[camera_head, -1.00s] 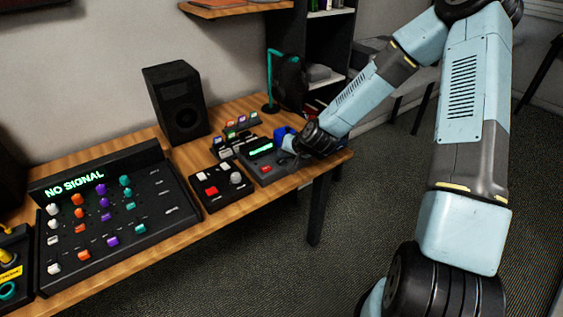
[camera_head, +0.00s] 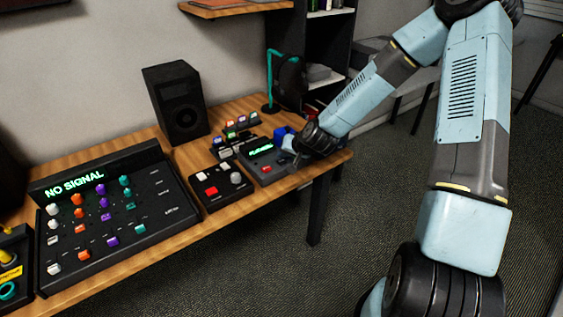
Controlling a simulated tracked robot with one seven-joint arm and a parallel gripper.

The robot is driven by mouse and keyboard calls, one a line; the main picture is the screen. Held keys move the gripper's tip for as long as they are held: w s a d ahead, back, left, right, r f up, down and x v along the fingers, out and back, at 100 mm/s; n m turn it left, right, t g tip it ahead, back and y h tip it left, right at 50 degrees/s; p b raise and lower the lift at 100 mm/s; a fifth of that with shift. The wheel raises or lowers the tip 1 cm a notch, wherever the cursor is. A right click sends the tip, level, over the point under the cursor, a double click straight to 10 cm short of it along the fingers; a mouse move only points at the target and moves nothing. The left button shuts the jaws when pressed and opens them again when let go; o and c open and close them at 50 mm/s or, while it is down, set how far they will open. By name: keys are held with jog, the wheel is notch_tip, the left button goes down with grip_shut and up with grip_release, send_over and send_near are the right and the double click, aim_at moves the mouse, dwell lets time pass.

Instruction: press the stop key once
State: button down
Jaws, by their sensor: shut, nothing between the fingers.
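A dark grey player-like device (camera_head: 254,162) with a lit green display (camera_head: 261,150) sits near the right end of the table. A red key (camera_head: 267,169) shows on its front part. Key labels are too small to read, so I cannot tell which is the stop key. My gripper (camera_head: 296,161) is at the device's right side, low over its front right part. It is shut and empty. The wrist and fingers hide part of the keys, and I cannot tell whether the fingertips touch one.
A small box with red and white buttons and a grey knob (camera_head: 222,184) stands just left of the device. A big mixer panel (camera_head: 110,215) fills the table's left. Small coloured items (camera_head: 236,125), a blue block (camera_head: 281,132), a teal lamp (camera_head: 269,80) and a speaker (camera_head: 176,100) stand behind.

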aim_at(284, 162)
jog(key=shift+f, duration=0.7)
dwell(0.9)
dwell(0.3)
jog(key=shift+r, duration=0.8)
jog(key=shift+r, duration=0.1)
jog(key=shift+r, duration=2.4)
jog(key=shift+s, duration=0.1)
